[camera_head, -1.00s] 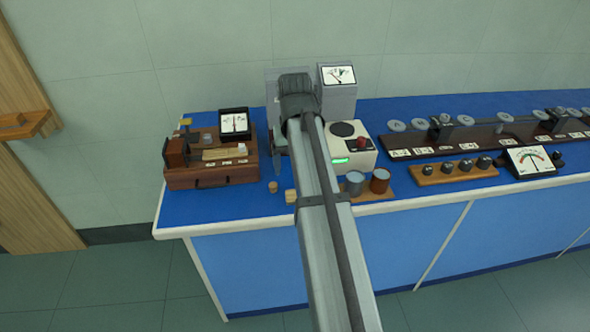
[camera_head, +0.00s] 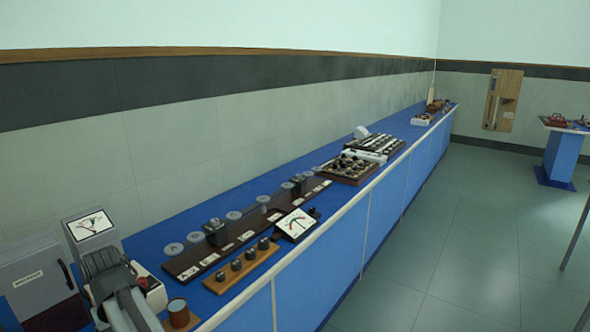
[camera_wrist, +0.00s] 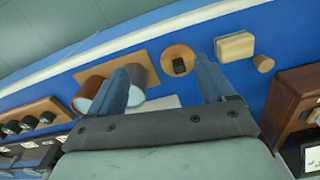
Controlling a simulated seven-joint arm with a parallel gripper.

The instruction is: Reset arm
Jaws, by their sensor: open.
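My gripper (camera_wrist: 163,78) is open in the wrist view, with its two blue-grey fingers spread apart. I see nothing held between them. The fingers hang over the blue bench top, near a round wooden disc (camera_wrist: 178,57) with a dark square piece on it. Part of my arm shows at the lower left of the head view, in front of a grey meter box (camera_head: 90,228).
In the wrist view, a wooden tray (camera_wrist: 140,57) with two cups lies left. A wooden block (camera_wrist: 234,46), a small cork (camera_wrist: 263,64) and a brown wooden box (camera_wrist: 290,95) lie right. In the head view, the bench carries a dark rail (camera_head: 190,262) and a knob rack (camera_head: 225,279).

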